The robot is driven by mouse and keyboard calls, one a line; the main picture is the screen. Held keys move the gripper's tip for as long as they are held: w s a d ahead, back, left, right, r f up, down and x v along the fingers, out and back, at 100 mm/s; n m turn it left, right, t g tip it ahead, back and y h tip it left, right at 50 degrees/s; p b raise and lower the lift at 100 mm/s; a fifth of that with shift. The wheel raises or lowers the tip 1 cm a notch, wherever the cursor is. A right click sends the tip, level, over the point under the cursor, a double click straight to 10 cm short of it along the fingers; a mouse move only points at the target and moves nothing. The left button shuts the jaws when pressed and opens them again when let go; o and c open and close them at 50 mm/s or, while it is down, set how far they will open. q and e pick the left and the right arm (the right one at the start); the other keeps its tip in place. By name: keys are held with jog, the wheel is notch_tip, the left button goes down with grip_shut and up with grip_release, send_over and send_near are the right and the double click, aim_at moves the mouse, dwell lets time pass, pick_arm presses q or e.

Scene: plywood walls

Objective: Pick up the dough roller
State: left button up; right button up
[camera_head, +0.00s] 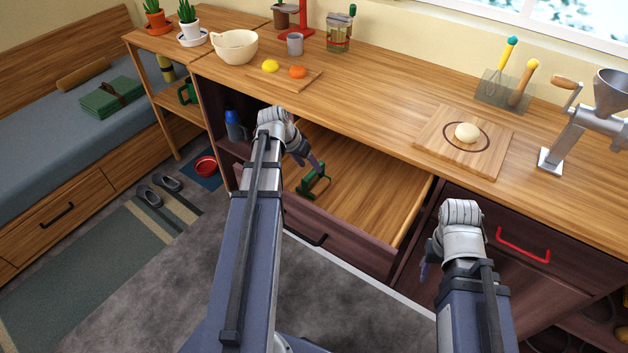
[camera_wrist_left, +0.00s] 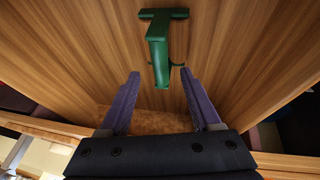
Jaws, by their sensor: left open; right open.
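A green T-shaped tool (camera_head: 315,183), seemingly the dough roller, lies in the open wooden drawer (camera_head: 362,201). In the left wrist view the green tool (camera_wrist_left: 162,30) has its crosspiece at the top and its handle pointing down toward my gripper. My left gripper (camera_head: 308,162) is over the drawer, just above the tool. In the left wrist view its open fingers (camera_wrist_left: 160,73) are on either side of the handle's near end, with gaps on both sides. My right gripper (camera_head: 424,268) is low in front of the cabinet, away from the tool; its fingers are mostly hidden by the wrist.
The drawer's walls and front (camera_head: 335,245) surround the tool; its floor is otherwise clear. The countertop (camera_head: 375,95) above holds a board with dough (camera_head: 467,132), a metal grinder (camera_head: 590,115), a bowl (camera_head: 235,46) and a fruit board (camera_head: 285,81). A red handle (camera_head: 522,244) is near my right arm.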

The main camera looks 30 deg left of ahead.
aim_at(311, 172)
pick_arm(q)
jog(key=shift+f, duration=0.1)
jog(key=b+x, duration=0.4)
jog(key=shift+s+f, duration=0.3)
jog(key=shift+f, duration=0.1)
jog(key=shift+w+d+f+b, duration=0.1)
jog(key=shift+w+f+b, duration=0.1)
jog(key=shift+f+b, duration=0.2)
jog(key=shift+r, duration=0.1)
grip_shut()
